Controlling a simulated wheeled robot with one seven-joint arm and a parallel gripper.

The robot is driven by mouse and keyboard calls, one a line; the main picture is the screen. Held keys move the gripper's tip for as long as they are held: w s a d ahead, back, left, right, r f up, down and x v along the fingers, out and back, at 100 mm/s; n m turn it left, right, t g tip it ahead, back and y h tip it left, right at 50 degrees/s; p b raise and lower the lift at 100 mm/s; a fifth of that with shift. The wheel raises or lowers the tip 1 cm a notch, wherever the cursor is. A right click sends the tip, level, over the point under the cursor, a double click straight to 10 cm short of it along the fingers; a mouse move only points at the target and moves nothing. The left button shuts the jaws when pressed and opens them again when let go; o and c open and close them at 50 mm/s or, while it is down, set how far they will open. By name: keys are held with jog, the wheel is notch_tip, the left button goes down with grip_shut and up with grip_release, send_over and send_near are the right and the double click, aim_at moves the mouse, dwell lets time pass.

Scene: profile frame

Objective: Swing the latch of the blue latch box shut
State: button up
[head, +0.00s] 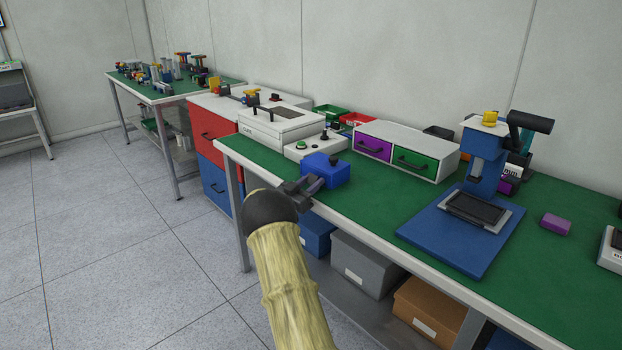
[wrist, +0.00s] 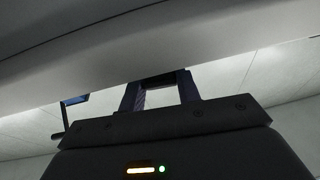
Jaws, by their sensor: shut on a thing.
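The blue latch box (head: 326,170) sits near the front edge of the green-topped bench in the head view, with a dark knob on top. My gripper (head: 314,184) is at the box's front left side, fingers pointing at it. In the wrist view my gripper (wrist: 161,82) shows two fingers with a gap between them and a small dark piece at their tips. It is shut on this piece, which seems to be the latch. My fingers and hand hide most of the latch, so I cannot tell its angle.
Behind the box stand a white control box (head: 304,146) and a white drawer unit (head: 408,147) with purple and green drawers. Bins (head: 364,262) fill the shelf below.

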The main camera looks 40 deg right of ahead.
jog(key=shift+d+r+y+p, duration=0.15)
jog(key=shift+r+y+p, duration=0.4)
jog(key=shift+p, duration=0.9)
jog(key=shift+d+r+y+p, duration=0.2)
jog(key=shift+y+p, duration=0.65)
jog(key=shift+p, duration=0.6)
jog(key=shift+d+r+g+y+p, duration=0.1)
jog(key=shift+g+y+p, duration=0.3)
jog(key=shift+p, duration=0.85)
jog(key=shift+y+p, duration=0.4)
jog(key=shift+p, duration=0.05)
jog(key=o, duration=1)
jog(key=shift+d, duration=0.1)
jog(key=v, duration=1.7)
jog(key=shift+p, duration=0.35)
